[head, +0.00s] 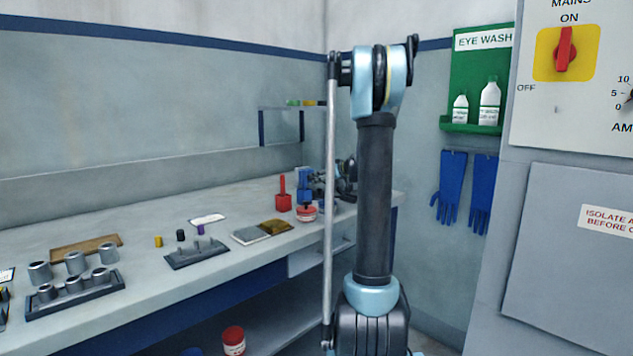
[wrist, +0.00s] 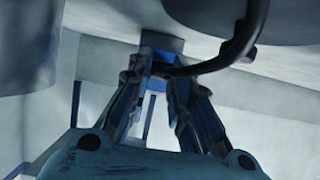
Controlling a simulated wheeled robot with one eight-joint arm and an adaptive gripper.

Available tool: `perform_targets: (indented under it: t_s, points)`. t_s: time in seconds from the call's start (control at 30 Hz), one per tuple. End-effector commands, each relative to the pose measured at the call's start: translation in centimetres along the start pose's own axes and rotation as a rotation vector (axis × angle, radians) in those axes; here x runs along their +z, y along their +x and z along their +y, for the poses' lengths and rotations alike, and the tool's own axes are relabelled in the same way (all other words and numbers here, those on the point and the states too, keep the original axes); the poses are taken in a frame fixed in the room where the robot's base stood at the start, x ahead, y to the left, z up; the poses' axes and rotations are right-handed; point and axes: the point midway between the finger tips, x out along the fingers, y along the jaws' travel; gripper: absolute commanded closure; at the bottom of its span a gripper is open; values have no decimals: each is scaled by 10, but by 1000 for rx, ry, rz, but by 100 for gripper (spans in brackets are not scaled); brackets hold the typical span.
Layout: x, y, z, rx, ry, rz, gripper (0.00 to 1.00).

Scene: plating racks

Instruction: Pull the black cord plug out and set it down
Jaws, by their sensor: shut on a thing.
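In the wrist view my gripper (wrist: 160,74) is shut on the black cord plug. The black cord (wrist: 232,50) curves from the plug up to the right; the plug body is mostly hidden between the fingers. A blue block (wrist: 162,42) lies just beyond the fingertips. I cannot tell whether the plug still sits in it. In the head view my gripper (head: 343,182) is partly hidden behind my arm, low over the bench's right end. A blue holder (head: 304,188) stands just left of it; the cord and plug cannot be made out there.
A red holder (head: 283,200) and a red-and-white pot (head: 307,214) stand close left of my gripper. Flat tiles (head: 259,236), a small dark rack (head: 197,258) and a rack of metal cups (head: 73,297) lie farther left. Bare bench top (head: 150,212) shows along the back.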

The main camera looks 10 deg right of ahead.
Motion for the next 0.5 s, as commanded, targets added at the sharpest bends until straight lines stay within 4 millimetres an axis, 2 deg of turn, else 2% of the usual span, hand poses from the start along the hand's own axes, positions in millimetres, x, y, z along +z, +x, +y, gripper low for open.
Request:
perform_targets:
  t_s: [0.5]
  points:
    - [6, -16, 0, -1, -1, 0, 100]
